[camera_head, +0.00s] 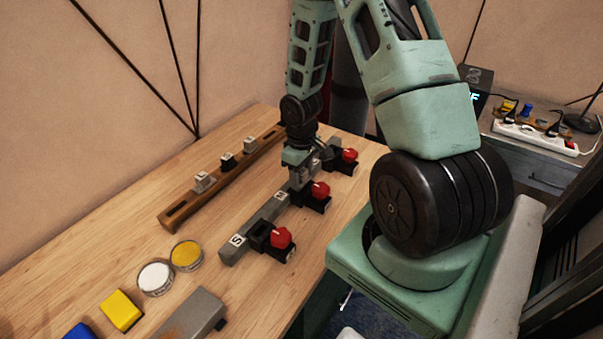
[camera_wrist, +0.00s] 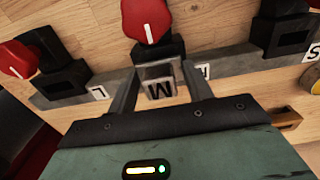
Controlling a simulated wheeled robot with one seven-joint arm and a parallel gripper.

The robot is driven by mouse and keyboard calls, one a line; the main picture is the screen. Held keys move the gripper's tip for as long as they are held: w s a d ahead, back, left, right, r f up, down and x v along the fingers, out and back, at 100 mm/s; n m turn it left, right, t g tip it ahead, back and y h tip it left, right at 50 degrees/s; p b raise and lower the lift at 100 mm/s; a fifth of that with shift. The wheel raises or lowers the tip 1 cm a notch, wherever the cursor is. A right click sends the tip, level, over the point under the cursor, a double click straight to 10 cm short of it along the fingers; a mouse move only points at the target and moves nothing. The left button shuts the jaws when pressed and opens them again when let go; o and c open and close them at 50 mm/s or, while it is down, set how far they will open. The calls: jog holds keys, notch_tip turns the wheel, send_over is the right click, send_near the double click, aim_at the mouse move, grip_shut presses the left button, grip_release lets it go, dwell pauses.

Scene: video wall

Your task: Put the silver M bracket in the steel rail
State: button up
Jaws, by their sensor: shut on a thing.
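In the head view my gripper (camera_head: 302,166) points down over the far half of the steel rail (camera_head: 252,219). The steel rail also shows in the wrist view (camera_wrist: 233,77), with L, M and S labels; its M label is partly hidden by a finger. The bracket is at the rail beside the middle red-knob clamp (camera_wrist: 149,22). I cannot tell whether it is seated in the rail or just above it.
A brown wooden rail (camera_head: 180,214) with several grey and black brackets lies behind. Red-knob clamps (camera_head: 281,238) line the rail's near side. White (camera_head: 154,278) and yellow (camera_head: 186,255) round tins, a yellow block (camera_head: 121,310) and a grey bar (camera_head: 192,317) lie at the front left.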

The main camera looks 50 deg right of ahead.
jog(key=shift+f+b, duration=0.35)
jog(key=shift+f, duration=0.3)
jog(key=o, duration=1.7)
jog(key=shift+r+p, duration=3.3)
jog(key=shift+r, duration=0.25)
